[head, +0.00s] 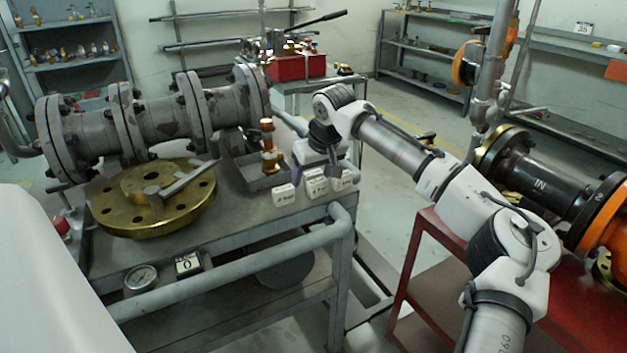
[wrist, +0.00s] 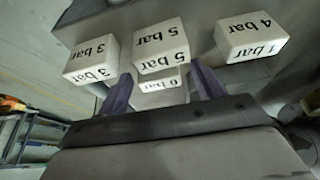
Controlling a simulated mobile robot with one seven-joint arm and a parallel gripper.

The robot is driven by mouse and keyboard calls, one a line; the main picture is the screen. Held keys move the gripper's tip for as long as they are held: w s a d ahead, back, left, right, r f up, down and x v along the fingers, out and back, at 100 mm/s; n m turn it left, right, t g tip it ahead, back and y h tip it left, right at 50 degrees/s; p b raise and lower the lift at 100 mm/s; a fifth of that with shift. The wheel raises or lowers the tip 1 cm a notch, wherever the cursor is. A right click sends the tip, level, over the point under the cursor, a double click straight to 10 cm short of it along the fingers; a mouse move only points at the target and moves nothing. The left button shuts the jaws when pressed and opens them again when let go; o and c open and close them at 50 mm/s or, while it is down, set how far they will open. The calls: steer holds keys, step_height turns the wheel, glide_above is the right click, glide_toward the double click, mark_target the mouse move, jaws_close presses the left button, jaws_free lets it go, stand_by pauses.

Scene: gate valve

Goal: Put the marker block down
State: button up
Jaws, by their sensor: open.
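Several white marker blocks stand on the grey bench top (head: 245,213), near its right edge. In the head view, a left block (head: 284,195), a middle block (head: 316,187) and a right block (head: 345,179) show below my gripper (head: 316,168). In the wrist view, the "3 bar" block (wrist: 92,60) is left, the "5 bar" block (wrist: 160,46) is in the middle and the "4 bar" block (wrist: 251,36) is right. My gripper (wrist: 163,90) is open, its purple fingers apart. A smaller-looking white block face (wrist: 161,80) shows between them; I cannot tell if they touch it.
A brass flange (head: 150,205) with a grey tool lies left on the bench. A flanged grey pipe (head: 150,122) and a grey tray (head: 262,178) are behind. A gauge (head: 140,278) and a "0" tag (head: 188,263) are at the front. Bare bench lies left of the blocks.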

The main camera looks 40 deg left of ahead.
mark_target(313, 172)
steer(key=c, duration=1.1)
steer(key=shift+r, duration=0.1)
step_height(313, 172, up, 20)
steer(key=p, duration=0.2)
steer(key=shift+p, duration=0.3)
